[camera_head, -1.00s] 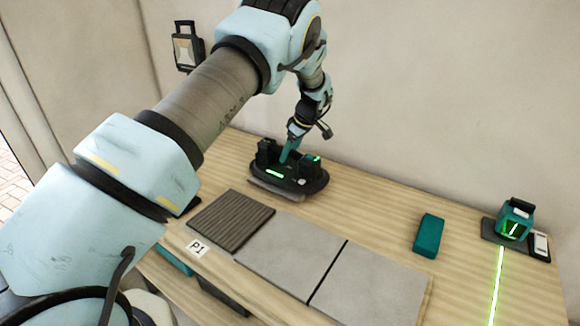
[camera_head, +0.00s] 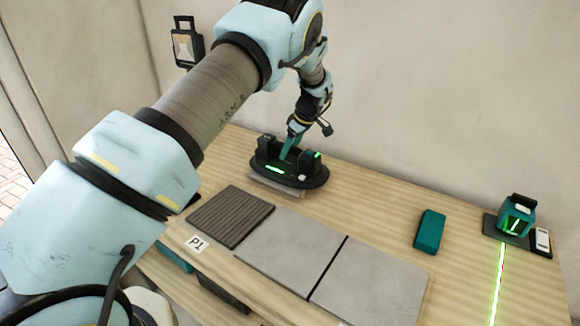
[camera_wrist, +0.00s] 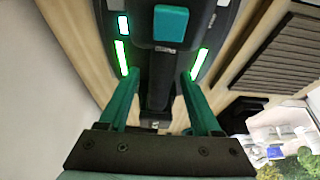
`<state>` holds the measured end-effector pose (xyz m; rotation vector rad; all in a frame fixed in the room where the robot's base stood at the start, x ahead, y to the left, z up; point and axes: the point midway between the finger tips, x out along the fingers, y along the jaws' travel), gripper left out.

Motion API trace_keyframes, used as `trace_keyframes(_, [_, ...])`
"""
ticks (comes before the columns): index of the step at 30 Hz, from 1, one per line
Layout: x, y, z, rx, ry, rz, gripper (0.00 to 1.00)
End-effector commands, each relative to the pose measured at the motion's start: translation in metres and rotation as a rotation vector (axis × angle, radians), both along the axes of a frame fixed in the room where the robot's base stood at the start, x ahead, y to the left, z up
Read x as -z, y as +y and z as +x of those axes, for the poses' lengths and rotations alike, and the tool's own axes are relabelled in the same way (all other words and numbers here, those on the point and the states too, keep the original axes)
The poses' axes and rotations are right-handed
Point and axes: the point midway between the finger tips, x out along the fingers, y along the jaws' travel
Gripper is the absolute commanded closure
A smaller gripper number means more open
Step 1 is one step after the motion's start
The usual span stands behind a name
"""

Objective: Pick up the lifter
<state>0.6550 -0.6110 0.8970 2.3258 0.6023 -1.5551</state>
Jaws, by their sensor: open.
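The lifter (camera_head: 314,173) is a black oval device with green lights, near the back of the bench and right of the ribbed dark tile. A thin grey plate (camera_head: 272,187) shows under its front edge. My gripper (camera_head: 289,153) reaches down at the lifter's middle. In the wrist view, the open teal fingers of my gripper (camera_wrist: 154,80) stand on either side of the lifter's dark central bar (camera_wrist: 158,88). Whether they touch it is unclear. The lifter (camera_wrist: 120,52) also shows green strips and a teal block there.
A ribbed dark tile (camera_head: 231,216) and two grey tiles (camera_head: 290,245) lie along the bench front. A teal block (camera_head: 429,231) lies right, and a laser level (camera_head: 515,216) with a green line stands at far right. A lamp (camera_head: 187,45) is behind my arm. Bare wood lies right of the lifter.

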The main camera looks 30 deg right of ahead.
Motion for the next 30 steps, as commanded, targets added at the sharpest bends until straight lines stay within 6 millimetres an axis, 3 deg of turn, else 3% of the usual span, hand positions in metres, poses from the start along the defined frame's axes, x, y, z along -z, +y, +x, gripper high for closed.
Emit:
trace_keyframes(6, [-0.0003,0.0001,0.0001,0.0,0.0,0.0,0.35])
trace_keyframes(24, [-0.0002,0.0001,0.0002,0.0,0.0,0.0,1.0])
trace_keyframes(30, [-0.0002,0.0001,0.0002,0.0,-0.001,0.0,1.0])
